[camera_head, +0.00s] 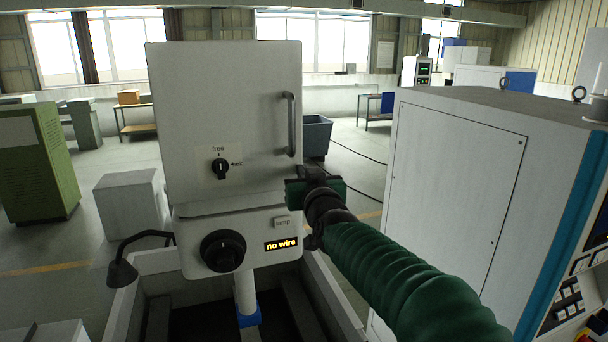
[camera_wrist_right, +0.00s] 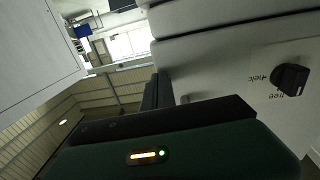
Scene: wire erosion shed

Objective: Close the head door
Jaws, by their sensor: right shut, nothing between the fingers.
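The head door (camera_head: 245,110) is the broad white front panel of the machine head, with a grey vertical handle (camera_head: 291,124) near its right edge. It faces me and looks roughly in line with the housing below; I cannot tell whether a small gap remains. A black knob (camera_head: 220,168) marked "free" sits low on it and also shows in the right wrist view (camera_wrist_right: 290,80). My right gripper (camera_head: 301,178) is at the door's lower right corner, below the handle. Its fingers (camera_wrist_right: 159,91) are shut and empty, close beside the white panel; contact is unclear. My left gripper is out of view.
Below the door, the lower housing (camera_head: 190,234) carries a large black dial (camera_head: 222,250) and a "no wire" display (camera_head: 281,245). A black lamp (camera_head: 122,272) sticks out left. A big white cabinet (camera_head: 450,180) stands close on the right of my arm. A grey bin (camera_head: 317,136) stands behind.

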